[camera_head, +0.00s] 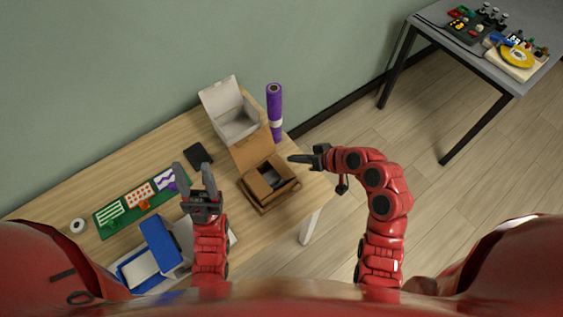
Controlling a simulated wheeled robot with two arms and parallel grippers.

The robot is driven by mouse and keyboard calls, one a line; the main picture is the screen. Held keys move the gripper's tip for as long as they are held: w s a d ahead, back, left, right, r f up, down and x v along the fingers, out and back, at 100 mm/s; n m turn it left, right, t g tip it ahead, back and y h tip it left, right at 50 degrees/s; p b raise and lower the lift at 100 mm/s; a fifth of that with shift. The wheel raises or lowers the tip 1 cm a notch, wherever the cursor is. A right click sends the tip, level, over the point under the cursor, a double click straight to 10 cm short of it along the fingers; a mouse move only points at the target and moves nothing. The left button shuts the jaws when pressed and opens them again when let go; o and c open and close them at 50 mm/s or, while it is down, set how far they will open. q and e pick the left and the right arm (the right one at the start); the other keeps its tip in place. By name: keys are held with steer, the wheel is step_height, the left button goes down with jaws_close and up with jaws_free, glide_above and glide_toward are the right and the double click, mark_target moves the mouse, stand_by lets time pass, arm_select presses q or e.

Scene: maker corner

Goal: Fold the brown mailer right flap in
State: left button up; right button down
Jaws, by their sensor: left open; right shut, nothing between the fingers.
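The brown mailer (268,206) is a small cardboard box near the table's right end. Its lid (252,150) stands open toward the back. A dark item (270,179) shows inside. A brown flap (259,188) shows at the box's left side; the state of the right flap is too small to tell. My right gripper (291,159) is shut and empty, just above and right of the mailer's back right corner; whether it touches is unclear. My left gripper (192,168) is open and empty, left of the mailer.
A white open box (236,124) and a purple roll (274,104) stand behind the mailer. A black pad (198,154), green mat (125,213), blue box (160,242) and tape roll (77,226) lie left. A grey table (440,22) stands far right.

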steer(key=p+x, duration=0.1)
steer(key=x, duration=0.2)
steer(key=shift+w+a, duration=0.15)
steer(key=shift+a, duration=0.3)
steer(key=f, duration=0.1)
steer(key=f+p, duration=0.1)
steer(key=shift+a+f+p, duration=0.25)
steer(key=shift+a+p, duration=0.05)
steer(key=shift+a, duration=0.05)
steer(key=shift+s+a+f, duration=0.25)
steer(key=shift+s+f, duration=0.1)
steer(key=shift+f, duration=0.35)
steer(key=shift+f+p, duration=0.25)
steer(key=shift+p, duration=0.05)
